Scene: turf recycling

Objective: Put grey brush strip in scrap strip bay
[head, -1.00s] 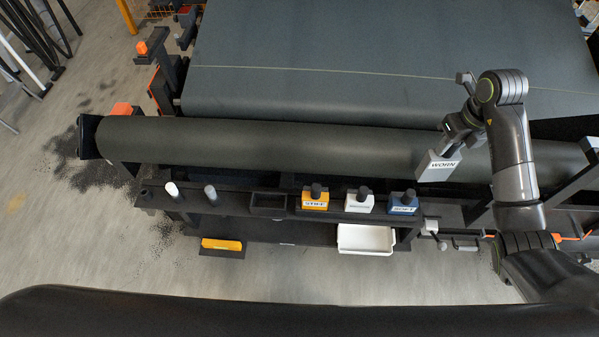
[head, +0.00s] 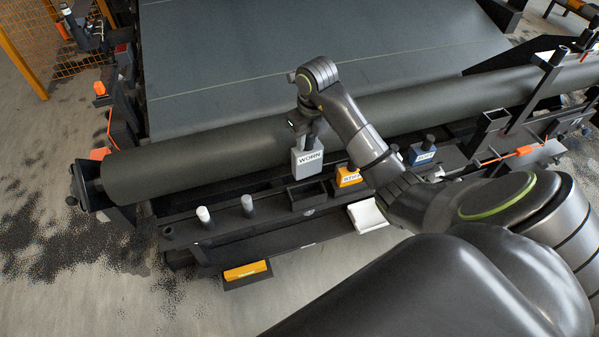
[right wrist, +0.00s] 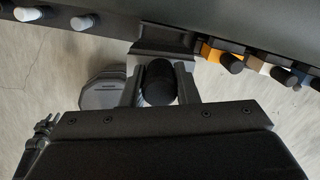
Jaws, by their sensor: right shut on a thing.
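The grey brush strip (head: 308,160) has a white label reading WORN. My right gripper (head: 309,140) is shut on it from above. It hangs upright in front of the long dark roll, just behind and above an empty black open-topped bay (head: 306,194) on the rail. That looks like the scrap strip bay, though I can read no label on it. In the right wrist view the strip's round black handle (right wrist: 158,84) is between my fingers, and the bay (right wrist: 165,42) shows beyond. My left gripper is out of view.
On the rail right of the bay stand a yellow block (head: 348,176) and a blue block (head: 421,155); my arm hides what lies between. Two pegs, one white-topped (head: 204,214) and one grey (head: 247,205), stand left. A white tray (head: 366,216) is partly hidden below.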

